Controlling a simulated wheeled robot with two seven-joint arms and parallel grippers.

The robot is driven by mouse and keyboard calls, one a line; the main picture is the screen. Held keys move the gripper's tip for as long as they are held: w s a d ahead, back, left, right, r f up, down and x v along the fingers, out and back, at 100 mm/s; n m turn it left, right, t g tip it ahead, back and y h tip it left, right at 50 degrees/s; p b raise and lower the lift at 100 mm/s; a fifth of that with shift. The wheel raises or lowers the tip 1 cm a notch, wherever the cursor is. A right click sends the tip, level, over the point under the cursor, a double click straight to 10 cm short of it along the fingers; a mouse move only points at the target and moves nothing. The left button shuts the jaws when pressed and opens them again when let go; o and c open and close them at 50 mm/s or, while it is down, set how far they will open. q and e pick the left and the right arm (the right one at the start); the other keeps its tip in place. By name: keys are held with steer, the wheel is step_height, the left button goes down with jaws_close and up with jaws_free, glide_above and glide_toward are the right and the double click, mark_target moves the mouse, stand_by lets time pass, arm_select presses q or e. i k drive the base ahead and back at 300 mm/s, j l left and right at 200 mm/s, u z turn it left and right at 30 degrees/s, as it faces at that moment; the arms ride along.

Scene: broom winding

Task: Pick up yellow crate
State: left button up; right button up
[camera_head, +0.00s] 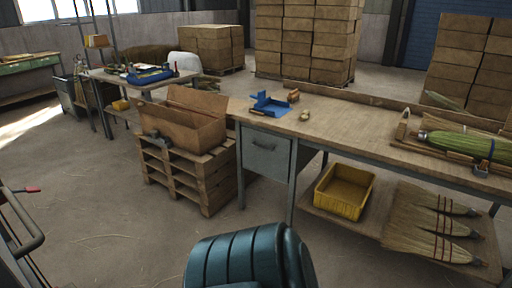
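The yellow crate (343,190) is an open-topped rectangular bin. It looks empty and sits on the low shelf under the wooden workbench, left of the straw brooms. Neither of my grippers shows in the head view, and nothing is seen touching the crate.
The workbench top (336,126) overhangs the crate, and a grey drawer cabinet (264,156) stands to its left. Straw brooms (425,222) lie to its right. A teal padded chair back (250,259) stands in front. A cardboard box (184,124) rests on stacked pallets (193,176). Open floor lies at left.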

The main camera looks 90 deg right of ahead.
mark_target(344, 191)
steer(key=z, duration=3.55)
steer(key=i+l, duration=0.3)
steer(key=i, duration=0.2)
steer(key=i+l+z, duration=0.1)
steer(key=i+l, duration=0.25)
steer(key=i, duration=0.15)
steer(key=i+l+z, duration=0.1)
steer(key=i+l, duration=0.15)
steer(key=i, duration=0.25)
steer(key=i+l, duration=0.25)
steer(key=i, duration=0.25)
steer(key=i+l+z, duration=0.1)
steer(key=i+l, duration=0.15)
steer(key=i, duration=0.25)
